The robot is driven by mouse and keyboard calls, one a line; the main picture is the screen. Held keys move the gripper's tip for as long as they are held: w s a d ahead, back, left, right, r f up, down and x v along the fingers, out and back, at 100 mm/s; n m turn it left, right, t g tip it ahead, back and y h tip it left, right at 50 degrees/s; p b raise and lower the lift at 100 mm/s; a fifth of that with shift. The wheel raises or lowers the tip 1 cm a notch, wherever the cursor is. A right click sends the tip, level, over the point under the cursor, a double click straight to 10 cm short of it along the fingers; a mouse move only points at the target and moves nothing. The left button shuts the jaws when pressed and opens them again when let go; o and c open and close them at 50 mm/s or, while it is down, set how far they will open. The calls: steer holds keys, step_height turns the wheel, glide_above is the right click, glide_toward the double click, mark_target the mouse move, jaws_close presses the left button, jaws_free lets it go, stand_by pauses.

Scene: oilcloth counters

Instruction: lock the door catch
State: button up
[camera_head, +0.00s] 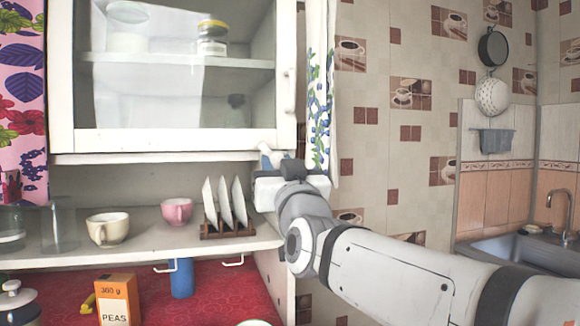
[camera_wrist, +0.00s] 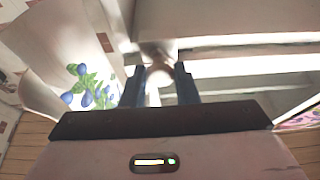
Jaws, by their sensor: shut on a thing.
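A white wall cabinet has a glass door (camera_head: 180,140) that looks closed, with a pale handle (camera_head: 290,92) on its right side. My gripper (camera_head: 272,157) is at the lower right corner of the cabinet, just below the door's bottom edge. In the wrist view, the two blue fingers of my gripper (camera_wrist: 161,82) stand on either side of a small pale rounded piece, which looks like the door catch (camera_wrist: 158,72), and are shut on it. The catch is hidden in the head view, and how far it is turned cannot be told.
A shelf (camera_head: 150,243) below holds a cream cup (camera_head: 108,228), a pink cup (camera_head: 177,211) and a rack with plates (camera_head: 226,207). A flowered curtain (camera_head: 321,110) hangs close to my gripper's right. A sink (camera_head: 520,246) is at far right.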

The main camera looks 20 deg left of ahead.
steer(key=shift+m, duration=0.4)
steer(key=m+t+h, duration=0.1)
steer(key=m+h, duration=0.1)
steer(key=m, duration=0.1)
steer(key=shift+s+a+m, duration=0.1)
steer(key=shift+a+m, duration=0.05)
steer(key=shift+m, duration=0.25)
steer(key=shift+r+m+h+p, duration=0.1)
steer(key=shift+m+h+p, duration=1.4)
steer(key=shift+m, duration=1.5)
steer(key=shift+h, duration=0.4)
steer(key=o, duration=1)
steer(key=v, duration=0.8)
steer(key=shift+a+b, duration=0.1)
steer(key=shift+b, duration=0.25)
